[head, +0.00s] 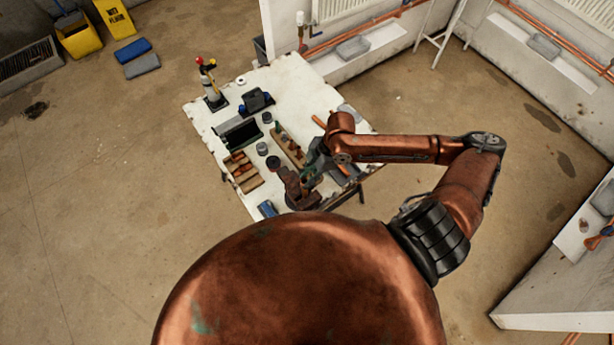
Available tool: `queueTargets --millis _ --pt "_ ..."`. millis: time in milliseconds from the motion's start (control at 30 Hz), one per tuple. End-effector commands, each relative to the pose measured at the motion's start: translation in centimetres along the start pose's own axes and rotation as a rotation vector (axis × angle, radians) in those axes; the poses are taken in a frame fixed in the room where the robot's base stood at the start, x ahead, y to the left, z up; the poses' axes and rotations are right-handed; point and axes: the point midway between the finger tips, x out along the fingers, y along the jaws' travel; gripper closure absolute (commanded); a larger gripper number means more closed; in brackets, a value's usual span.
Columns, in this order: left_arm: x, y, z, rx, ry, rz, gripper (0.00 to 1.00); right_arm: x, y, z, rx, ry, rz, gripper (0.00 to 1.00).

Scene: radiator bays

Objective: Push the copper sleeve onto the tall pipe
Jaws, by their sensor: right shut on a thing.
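My right gripper (313,168) is over the right part of the white table, beside a dark reddish-brown vise-like block (297,189). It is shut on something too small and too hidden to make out. I cannot pick out the copper sleeve for certain; the gripper and wrist hide that spot. I cannot tell the tall pipe for certain either. A wooden rack (284,142) with short upright pieces stands just left of the gripper. A copper-coloured piece (319,122) lies near the table's right edge. My left gripper is not in view.
The white table (290,85) also bears a wooden tray with copper-coloured pieces (242,170), a dark open case (238,132), a dark device (257,101) and a bottle-like thing (211,95). A blue cylinder (267,209) is at the near edge. The table's far part is mostly bare.

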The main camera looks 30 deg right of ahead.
Motion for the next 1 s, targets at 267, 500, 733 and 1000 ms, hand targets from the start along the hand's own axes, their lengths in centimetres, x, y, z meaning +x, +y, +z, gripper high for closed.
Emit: queueTargets --millis 267,500,733,1000 --pt "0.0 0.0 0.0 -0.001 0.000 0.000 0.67 0.1 0.0 0.0 0.000 0.000 0.000 0.97" --pt "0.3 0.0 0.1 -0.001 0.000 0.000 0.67 1.0 0.1 0.4 0.001 0.000 0.000 0.97" --pt "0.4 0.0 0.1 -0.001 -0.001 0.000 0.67 1.6 0.1 0.6 -0.001 0.001 0.001 0.97" --pt "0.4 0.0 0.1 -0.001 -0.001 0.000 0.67 1.6 0.1 0.6 0.000 0.001 0.001 0.74"
